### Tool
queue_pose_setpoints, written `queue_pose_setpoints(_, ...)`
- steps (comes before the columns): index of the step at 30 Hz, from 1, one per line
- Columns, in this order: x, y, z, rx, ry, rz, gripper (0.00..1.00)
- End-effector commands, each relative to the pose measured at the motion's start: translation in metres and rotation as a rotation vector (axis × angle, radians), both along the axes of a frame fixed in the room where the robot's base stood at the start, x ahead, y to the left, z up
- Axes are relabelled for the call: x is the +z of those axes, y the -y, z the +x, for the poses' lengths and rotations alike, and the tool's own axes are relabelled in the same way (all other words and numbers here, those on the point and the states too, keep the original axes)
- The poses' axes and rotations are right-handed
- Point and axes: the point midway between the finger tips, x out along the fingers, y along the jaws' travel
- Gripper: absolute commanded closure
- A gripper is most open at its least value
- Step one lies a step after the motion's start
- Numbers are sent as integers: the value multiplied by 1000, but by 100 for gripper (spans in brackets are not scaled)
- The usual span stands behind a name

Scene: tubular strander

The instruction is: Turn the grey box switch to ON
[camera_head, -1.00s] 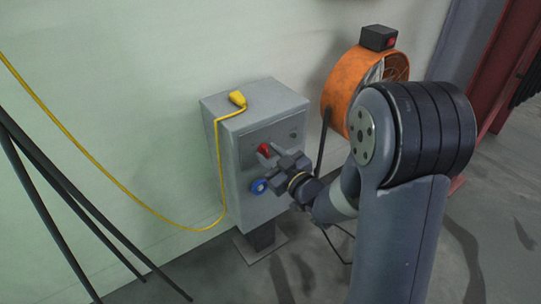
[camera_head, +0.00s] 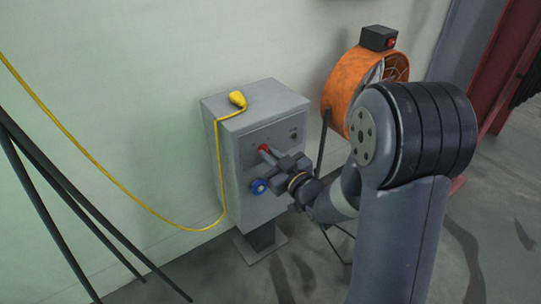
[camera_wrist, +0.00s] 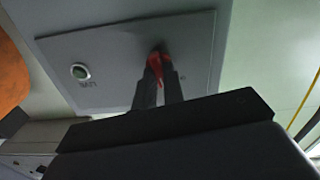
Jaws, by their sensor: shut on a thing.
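The grey box (camera_head: 235,150) stands on a short post against the pale wall. On its front panel is a red switch handle (camera_head: 263,149), which also shows in the wrist view (camera_wrist: 154,64) between the fingers. My gripper (camera_head: 268,153) is at the panel, shut on the red switch handle. In the wrist view the fingertips (camera_wrist: 158,72) touch or nearly touch the handle and partly cover it. The panel markings are too small or hidden to tell which position the handle points to.
A blue round knob (camera_head: 259,186) sits below the switch. A yellow plug and cable (camera_head: 237,99) lie on the box top. An orange fan (camera_head: 345,85) stands at right. Dark poles (camera_head: 70,205) lean at left. A round lamp (camera_wrist: 80,72) is on the panel.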

Motion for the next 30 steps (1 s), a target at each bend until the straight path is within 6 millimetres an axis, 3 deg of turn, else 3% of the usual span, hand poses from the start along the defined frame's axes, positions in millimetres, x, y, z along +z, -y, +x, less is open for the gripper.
queue_pose_setpoints(30,-1,3,2,-1,-471,693,100)
